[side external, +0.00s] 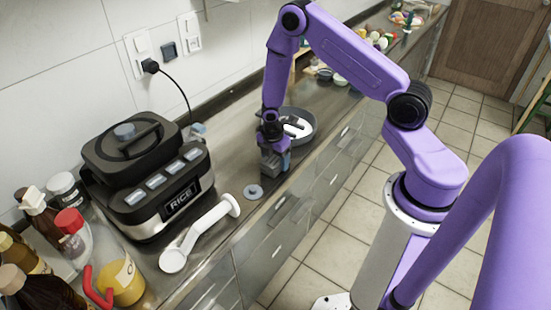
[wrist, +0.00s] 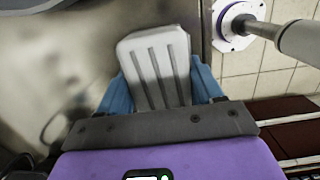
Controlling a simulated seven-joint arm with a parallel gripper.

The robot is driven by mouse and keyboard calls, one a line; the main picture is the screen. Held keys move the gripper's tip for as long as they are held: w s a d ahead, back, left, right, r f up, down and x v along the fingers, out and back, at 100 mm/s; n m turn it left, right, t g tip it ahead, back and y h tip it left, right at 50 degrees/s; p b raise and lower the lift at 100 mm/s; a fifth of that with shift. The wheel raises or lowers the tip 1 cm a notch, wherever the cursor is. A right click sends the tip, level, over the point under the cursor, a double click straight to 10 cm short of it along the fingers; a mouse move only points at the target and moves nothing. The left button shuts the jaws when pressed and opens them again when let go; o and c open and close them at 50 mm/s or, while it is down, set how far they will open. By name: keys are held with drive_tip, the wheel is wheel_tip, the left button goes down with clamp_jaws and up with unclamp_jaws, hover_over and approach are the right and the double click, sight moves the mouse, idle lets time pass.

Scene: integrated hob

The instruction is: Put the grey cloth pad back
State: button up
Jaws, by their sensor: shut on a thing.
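My gripper (side external: 274,164) is low over the steel counter, between the rice cooker and the counter's front edge. It is shut on a pale grey flat piece with darker grooves, which appears to be the grey cloth pad (wrist: 155,66). In the wrist view the pad stands out between the blue fingers, its far end free. Its cloth texture cannot be made out. In the side external view the gripper largely hides it, and I cannot tell whether it touches the counter.
A dark rice cooker (side external: 145,175) stands left of my gripper. A dark pan (side external: 303,118) is just behind it. A small grey disc (side external: 253,191) and a white handled object (side external: 197,234) lie nearer the camera. Bottles and a jug (side external: 120,282) crowd the lower left.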

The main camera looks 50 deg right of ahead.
drive_tip(key=o, duration=1.2)
drive_tip(key=shift+f, duration=0.1)
wheel_tip(320, 180, up, 17)
drive_tip(key=a, duration=0.2)
drive_tip(key=s+a+r+m, duration=0.3)
drive_tip(key=s+a+r, duration=0.5)
drive_tip(key=s+a, duration=0.2)
drive_tip(key=s+r, duration=0.1)
drive_tip(key=s, duration=0.4)
drive_tip(key=s+a+r+m+y, duration=0.1)
drive_tip(key=s, duration=0.5)
drive_tip(key=s+r+m, duration=0.1)
drive_tip(key=s, duration=0.5)
drive_tip(key=shift+a+r+y, duration=0.25)
drive_tip(key=shift+r+y, duration=0.05)
drive_tip(key=shift+y, duration=0.1)
